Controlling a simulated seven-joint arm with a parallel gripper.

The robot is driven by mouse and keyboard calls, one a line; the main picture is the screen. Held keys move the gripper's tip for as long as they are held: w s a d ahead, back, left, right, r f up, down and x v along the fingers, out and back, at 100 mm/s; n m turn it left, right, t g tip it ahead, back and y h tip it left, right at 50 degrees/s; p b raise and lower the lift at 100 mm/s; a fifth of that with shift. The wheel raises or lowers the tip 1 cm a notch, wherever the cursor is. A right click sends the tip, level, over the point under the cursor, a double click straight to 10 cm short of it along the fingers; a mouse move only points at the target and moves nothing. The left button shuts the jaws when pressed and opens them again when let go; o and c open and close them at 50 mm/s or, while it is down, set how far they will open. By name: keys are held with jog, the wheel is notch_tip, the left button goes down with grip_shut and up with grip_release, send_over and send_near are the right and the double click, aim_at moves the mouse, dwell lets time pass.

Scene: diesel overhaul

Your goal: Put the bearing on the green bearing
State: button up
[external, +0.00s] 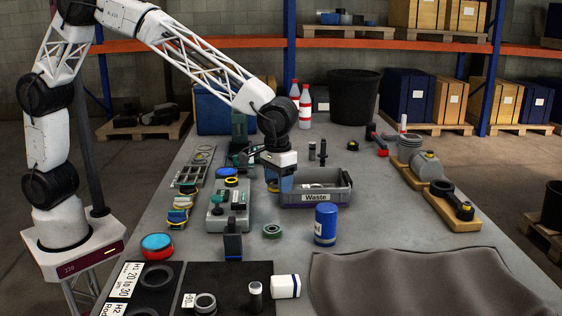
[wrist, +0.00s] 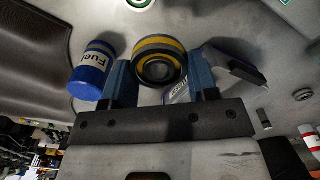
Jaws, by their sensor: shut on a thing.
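My gripper (external: 279,182) hangs above the table by the left end of the Waste bin. In the wrist view its two blue fingers (wrist: 163,72) are shut on a black and yellow ring, the bearing (wrist: 160,60); the bearing is hard to make out in the external view. The green bearing (external: 272,231) lies flat on the table, nearer the camera than my gripper and apart from it. A bit of green ring at the top edge of the wrist view (wrist: 138,2) seems to be the same bearing.
The grey Waste bin (external: 316,190) stands close right of my gripper. A blue can (external: 325,224) stands right of the green bearing. A grey-green box (external: 229,211) and a dark upright block (external: 233,243) stand to its left. A brown cloth (external: 420,285) covers the front right.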

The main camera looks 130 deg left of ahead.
jog(key=d, duration=0.1)
jog(key=w+d, duration=0.1)
jog(key=d, duration=0.1)
jog(key=shift+w+d+r, duration=0.1)
jog(key=shift+w+d, duration=0.2)
send_over(274, 228)
jog(key=shift+f, duration=2.5)
jog(key=shift+f, duration=2.5)
jog(key=shift+f, duration=0.1)
jog(key=o, duration=1)
